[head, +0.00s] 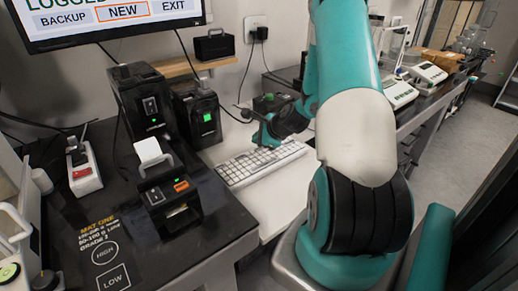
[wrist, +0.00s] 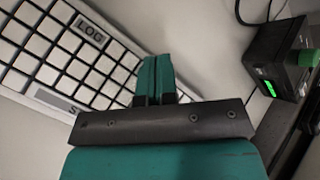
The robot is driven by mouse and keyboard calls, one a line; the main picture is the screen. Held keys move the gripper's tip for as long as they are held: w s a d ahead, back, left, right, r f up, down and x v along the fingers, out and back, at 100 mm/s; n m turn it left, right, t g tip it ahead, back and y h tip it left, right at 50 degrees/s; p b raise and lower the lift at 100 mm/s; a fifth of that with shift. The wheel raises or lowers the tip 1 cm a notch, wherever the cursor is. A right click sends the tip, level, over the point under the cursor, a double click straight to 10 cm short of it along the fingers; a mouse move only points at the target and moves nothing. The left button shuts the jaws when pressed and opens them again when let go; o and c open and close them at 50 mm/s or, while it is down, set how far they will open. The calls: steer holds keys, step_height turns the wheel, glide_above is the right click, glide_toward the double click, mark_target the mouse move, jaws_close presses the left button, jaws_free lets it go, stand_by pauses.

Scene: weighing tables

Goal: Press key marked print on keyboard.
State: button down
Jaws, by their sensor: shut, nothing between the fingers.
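The white keyboard (head: 243,173) lies on the white desk in the head view, with my gripper (head: 258,138) above its far edge. In the wrist view the keyboard (wrist: 45,55) fills the upper left, mostly with blank white keys. A key marked LOG (wrist: 90,31) and a wide grey key starting with S (wrist: 58,101) show there; my gripper hides the rest of that label. No key marked print can be read. My gripper (wrist: 154,62) is shut and empty, its teal fingertips close to the keyboard's right side; contact cannot be told.
A dark box with a green display (wrist: 275,75) stands right of the gripper in the wrist view. In the head view, black devices (head: 197,115) stand left of the keyboard, and a monitor (head: 110,20) shows BACKUP, NEW and EXIT. Bare white desk (head: 285,196) lies in front.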

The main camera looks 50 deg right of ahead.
mark_target(259, 149)
stand_by(0.3)
steer(key=shift+f, duration=0.4)
steer(key=shift+f+b, duration=0.35)
steer(key=shift+f, duration=0.05)
stand_by(0.5)
steer(key=shift+r, duration=0.15)
steer(key=shift+r+p, duration=0.7)
steer(key=shift+p, duration=0.15)
step_height(259, 149, up, 5)
steer(key=p, duration=0.4)
steer(key=shift+p, duration=0.4)
